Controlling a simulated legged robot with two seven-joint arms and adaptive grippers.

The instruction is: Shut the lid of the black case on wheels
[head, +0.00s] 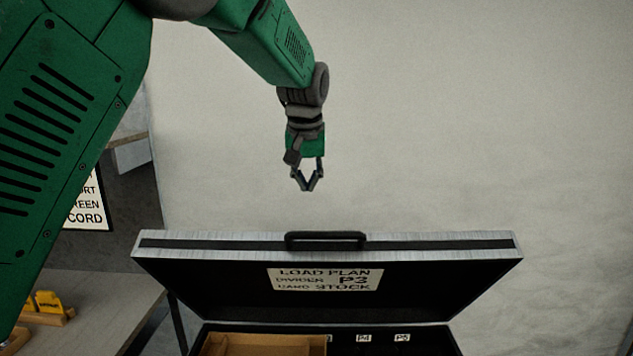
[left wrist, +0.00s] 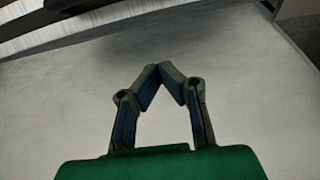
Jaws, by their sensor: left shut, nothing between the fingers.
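The black case (head: 324,340) stands low in the head view with its lid (head: 220,275) raised open. The lid has a metal-edged rim, a dark handle (head: 326,240) on its top edge and a white "LOAD PLAN" label (head: 325,279) inside. My left gripper (head: 307,188) is shut and empty, above the lid's edge and apart from it. In the left wrist view its fingertips (left wrist: 160,70) meet, and a striped metal edge, probably the lid's (left wrist: 60,35), crosses the upper left. The case's wheels are out of view. My right gripper is not in view.
A brown cardboard box (head: 262,344) sits inside the case, beside small labels P4 and P5. A grey table (head: 90,290) with yellow items (head: 47,303) stands at the left. A sign (head: 88,205) hangs behind it. A bare pale surface (head: 480,120) fills the background.

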